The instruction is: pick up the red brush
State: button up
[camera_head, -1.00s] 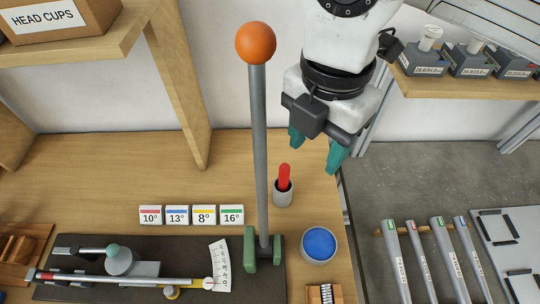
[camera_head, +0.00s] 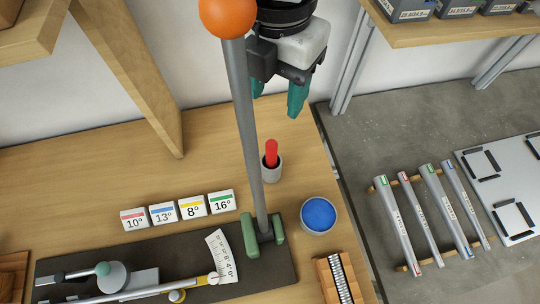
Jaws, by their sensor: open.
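The red brush (camera_head: 271,150) stands upright in a small grey cup (camera_head: 271,170) on the wooden bench, with its red handle pointing up. The part of it inside the cup is hidden. My gripper (camera_head: 277,99) is open and empty, with its two green fingers pointing down. In the picture it is above the brush and apart from it. The lever's grey rod passes just left of the fingers and partly covers the gripper's left side.
A grey lever (camera_head: 246,130) with an orange ball top stands close left of the cup. A round blue-filled dish (camera_head: 318,215) sits to the lower right. Small angle cards (camera_head: 178,210) stand at left. Grey tubes (camera_head: 425,215) lie on a rack at right.

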jog(key=b, duration=0.8)
send_over(271, 153)
jog(key=f, duration=0.8)
jog(key=shift+w+d+f, duration=0.3)
jog(key=shift+f, duration=0.05)
notch_tip(271, 153, down, 5)
jog(key=shift+f, duration=0.2)
jog(key=shift+w+a+f+p, duration=0.15)
jog(key=shift+f+p, duration=0.2)
jog(key=shift+f, duration=1)
jog(key=shift+w+a+f+p, duration=0.15)
jog(key=shift+f+p, duration=0.15)
jog(key=shift+f, duration=1.05)
grip_shut()
